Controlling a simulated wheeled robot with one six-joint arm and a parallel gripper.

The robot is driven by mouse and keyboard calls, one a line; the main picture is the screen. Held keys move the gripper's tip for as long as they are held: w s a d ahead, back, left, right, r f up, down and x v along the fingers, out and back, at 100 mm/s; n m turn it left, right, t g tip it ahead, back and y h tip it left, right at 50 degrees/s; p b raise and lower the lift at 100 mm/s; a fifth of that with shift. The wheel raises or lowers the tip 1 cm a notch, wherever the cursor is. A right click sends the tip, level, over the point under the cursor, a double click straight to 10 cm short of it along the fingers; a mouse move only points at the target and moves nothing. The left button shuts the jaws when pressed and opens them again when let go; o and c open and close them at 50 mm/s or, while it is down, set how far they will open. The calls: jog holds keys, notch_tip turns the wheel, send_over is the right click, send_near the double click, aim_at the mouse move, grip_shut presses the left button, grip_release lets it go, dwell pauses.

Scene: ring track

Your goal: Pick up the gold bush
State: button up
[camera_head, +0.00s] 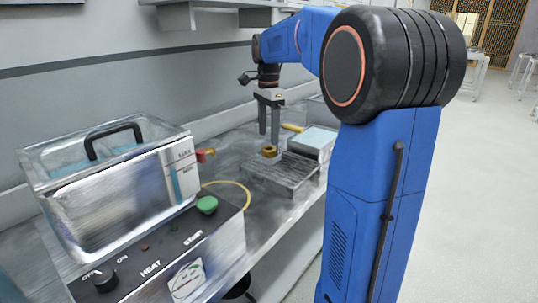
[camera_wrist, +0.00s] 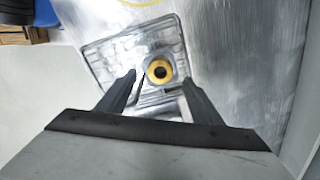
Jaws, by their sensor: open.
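The gold bush (camera_head: 269,151) is a small ring-shaped piece with a dark central hole. It stands on the grey metal tray (camera_head: 283,181) on the bench. In the wrist view the bush (camera_wrist: 159,70) shows from above, just beyond and between my fingertips. My gripper (camera_head: 269,136) points down above the bush in the head view. I cannot tell the exact height gap between the fingertips and the bush.
A metal tank with a black handle (camera_head: 112,190) stands left on the bench, above a control panel with a green button (camera_head: 207,205). A light box (camera_head: 314,143) with a yellow item (camera_head: 293,128) stands behind the tray. The wall runs close behind the bench.

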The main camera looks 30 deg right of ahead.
aim_at(269, 148)
jog(key=shift+d+f, duration=0.15)
jog(key=shift+f, duration=2.6)
jog(key=shift+f, duration=0.15)
jog(key=c, duration=1.5)
jog(key=shift+o, duration=0.2)
